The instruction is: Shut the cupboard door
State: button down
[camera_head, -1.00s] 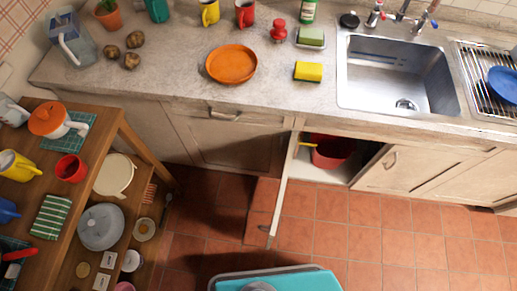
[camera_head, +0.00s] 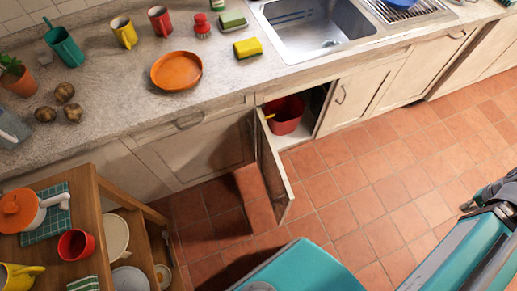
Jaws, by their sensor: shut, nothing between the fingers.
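The cupboard door (camera_head: 272,168) stands open below the counter, swung out from the left side of the cupboard opening over the tiled floor. The open cupboard (camera_head: 318,102) shows a red tub (camera_head: 285,114) with something yellow at its rim. My gripper (camera_head: 468,207) is dark and shows at the right edge, partly cut off by the frame. It is shut and empty, well to the right of the door and not touching it.
My teal base and arm are at the bottom and lower right. A wooden shelf cart (camera_head: 88,215) with dishes stands at the left. The counter (camera_head: 130,85) holds an orange plate (camera_head: 176,70) and mugs. The tiled floor (camera_head: 370,190) between door and gripper is clear.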

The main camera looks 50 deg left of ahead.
aim_at(281, 197)
jog(key=u, duration=2.65)
jog(key=k, duration=0.3)
jog(key=z, duration=0.05)
